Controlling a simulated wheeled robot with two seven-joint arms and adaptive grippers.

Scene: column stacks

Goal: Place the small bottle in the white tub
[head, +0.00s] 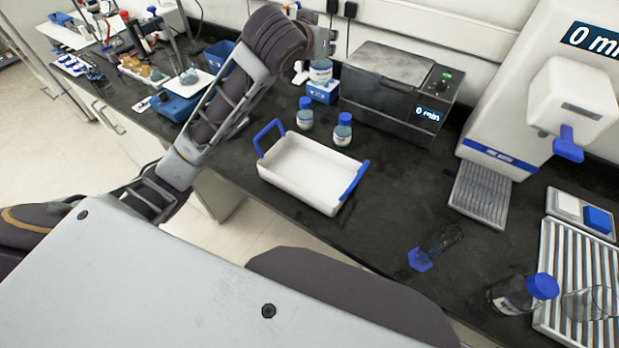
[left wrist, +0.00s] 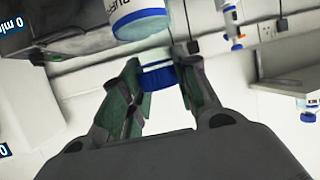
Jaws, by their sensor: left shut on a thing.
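The white tub (head: 283,182) with blue handles stands open and empty on the dark bench in the head view. My left arm reaches over to the back of the bench. Its gripper (head: 324,46) is partly hidden in the head view, near a small bottle (head: 320,71) at a blue box. In the left wrist view my left gripper (left wrist: 160,62) is shut on a blue cap (left wrist: 158,77); the body of that bottle is mostly hidden. Another labelled bottle (left wrist: 138,20) shows beyond the fingers. My right gripper is not in view.
Two blue-capped bottles (head: 305,113) (head: 342,130) stand behind the tub. The blue box (head: 323,93) is beside a metal bath (head: 392,90).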

